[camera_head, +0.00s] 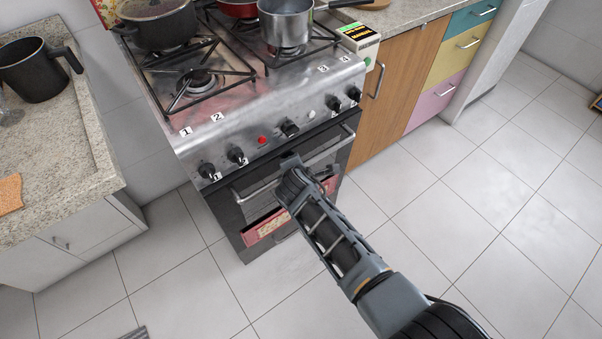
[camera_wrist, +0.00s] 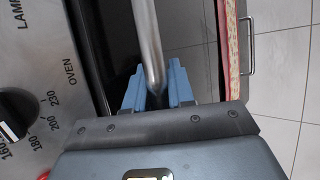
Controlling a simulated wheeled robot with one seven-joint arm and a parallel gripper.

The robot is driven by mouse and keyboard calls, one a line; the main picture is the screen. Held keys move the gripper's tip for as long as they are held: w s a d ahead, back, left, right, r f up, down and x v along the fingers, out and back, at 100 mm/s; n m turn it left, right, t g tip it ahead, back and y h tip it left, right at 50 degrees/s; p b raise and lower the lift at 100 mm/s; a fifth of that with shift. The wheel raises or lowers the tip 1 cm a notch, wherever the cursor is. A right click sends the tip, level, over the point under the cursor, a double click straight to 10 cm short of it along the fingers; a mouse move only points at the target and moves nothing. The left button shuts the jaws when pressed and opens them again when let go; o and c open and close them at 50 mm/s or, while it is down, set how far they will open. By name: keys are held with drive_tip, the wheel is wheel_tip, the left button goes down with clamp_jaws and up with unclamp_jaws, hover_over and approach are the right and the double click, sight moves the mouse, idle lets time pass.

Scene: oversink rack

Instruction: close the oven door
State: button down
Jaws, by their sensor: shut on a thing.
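The oven door (camera_head: 268,204) is the dark front of the stove, under the knob panel. It looks upright or nearly so; I cannot tell whether it is fully flush. Its long metal handle (camera_head: 331,149) runs across the top of the door. My gripper (camera_head: 289,162) is at the middle of this handle. In the wrist view, the blue fingers of my gripper (camera_wrist: 158,88) are on either side of the handle bar (camera_wrist: 147,38), shut on it. My arm hides part of the door's right side and lower front.
The stove top (camera_head: 215,85) carries several pots, with a grey pot (camera_head: 287,22) at the back. Below the door is a pink and cream strip (camera_head: 265,227). Counters stand left (camera_head: 80,150) and right (camera_head: 425,12). The tiled floor (camera_head: 440,230) in front is clear.

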drive_tip(key=shift+w+a+t+y, duration=0.3)
drive_tip(key=shift+w+t+y, duration=0.1)
drive_tip(key=shift+w, duration=0.2)
drive_tip(key=c, duration=1.1)
unclamp_jaws()
drive_tip(key=shift+w, duration=0.1)
drive_tip(key=shift+o, duration=0.2)
drive_tip(key=shift+r, duration=0.15)
drive_tip(key=p+v, duration=0.3)
drive_tip(key=v, duration=0.5)
drive_tip(key=shift+s+f+g+h, duration=0.3)
drive_tip(key=shift+s+g, duration=0.1)
drive_tip(key=shift+s, duration=0.05)
drive_tip(key=shift+d+f, duration=0.1)
drive_tip(key=shift+d, duration=0.05)
